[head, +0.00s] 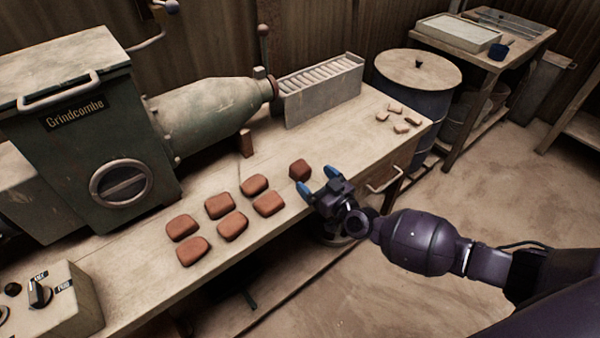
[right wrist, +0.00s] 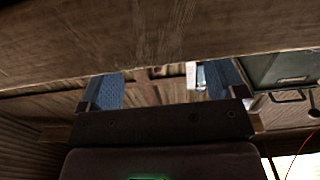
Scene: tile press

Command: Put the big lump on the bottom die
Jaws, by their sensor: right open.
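Several reddish-brown lumps lie on the bench (head: 130,297) in two rows, among them one at the near left (head: 194,251). A darker, blockier lump (head: 300,170) sits apart to their right; I cannot tell for sure which lump is the big one. My right gripper (head: 318,182) is open and empty, its blue fingertips just right of and in front of the darker lump, near the bench's front edge. In the right wrist view its two fingers (right wrist: 164,87) stand wide apart with no lump between them. No bottom die can be made out. My left gripper is out of view.
A green Grindcombe machine (head: 100,140) with a tapered barrel stands at the back left. A slotted grey rack (head: 322,92) is behind the lumps. A control box (head: 60,300) is at the front left. Small pale pieces (head: 400,127) lie at the right end, beside a lidded drum (head: 418,70).

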